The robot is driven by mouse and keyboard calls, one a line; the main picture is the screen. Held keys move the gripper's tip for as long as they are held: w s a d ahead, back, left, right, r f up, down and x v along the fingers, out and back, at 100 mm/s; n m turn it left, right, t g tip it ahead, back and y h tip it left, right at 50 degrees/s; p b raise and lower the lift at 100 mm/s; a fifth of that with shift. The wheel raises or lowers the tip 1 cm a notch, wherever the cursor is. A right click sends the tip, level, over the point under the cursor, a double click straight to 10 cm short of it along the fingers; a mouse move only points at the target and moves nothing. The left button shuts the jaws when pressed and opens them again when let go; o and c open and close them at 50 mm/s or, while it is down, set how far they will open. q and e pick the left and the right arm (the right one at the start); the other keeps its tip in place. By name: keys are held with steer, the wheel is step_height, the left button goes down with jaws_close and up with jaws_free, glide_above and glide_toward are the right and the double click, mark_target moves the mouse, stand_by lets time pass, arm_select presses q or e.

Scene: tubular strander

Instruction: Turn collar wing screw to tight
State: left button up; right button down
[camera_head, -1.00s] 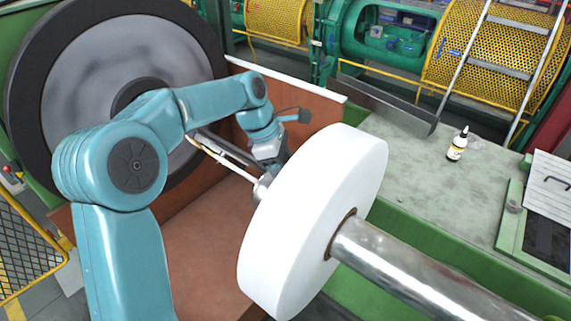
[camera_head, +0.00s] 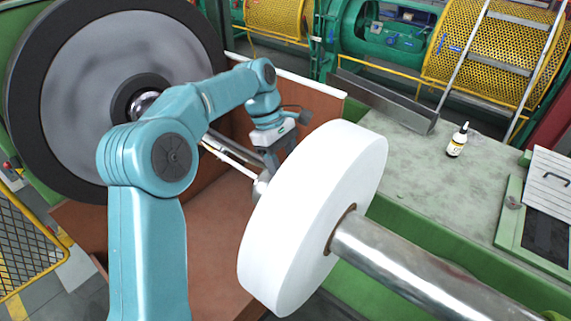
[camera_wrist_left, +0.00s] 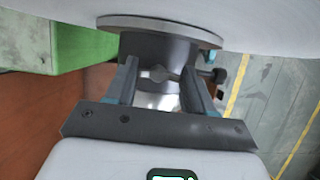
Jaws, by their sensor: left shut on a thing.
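The collar (camera_wrist_left: 160,48) is a dark grey cylinder against a round flange in the left wrist view. In the head view a grey part of it (camera_head: 261,185) shows behind the white spool. The wing screw (camera_wrist_left: 159,74) is a small grey shape on the collar's near side, between my fingers. My left gripper (camera_wrist_left: 159,80) is shut on it, a finger on each side; its exact angle is hard to tell. In the head view my left gripper (camera_head: 271,160) is at the collar, partly hidden by the spool. My right gripper is not in view.
A large white spool (camera_head: 300,225) on a steel shaft (camera_head: 400,275) stands close to my gripper. A dark knob (camera_wrist_left: 214,76) sticks out right of my fingers. A bottle (camera_head: 457,141) stands on the grey bench (camera_head: 405,170). A big dark-rimmed wheel (camera_head: 85,95) is behind my arm.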

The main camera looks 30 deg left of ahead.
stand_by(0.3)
arm_select(q)
steer(key=o, duration=1)
steer(key=shift+o, duration=0.2)
steer(key=shift+r, duration=0.1)
steer(key=v, duration=0.7)
steer(key=shift+r, duration=0.2)
steer(key=shift+a, duration=0.1)
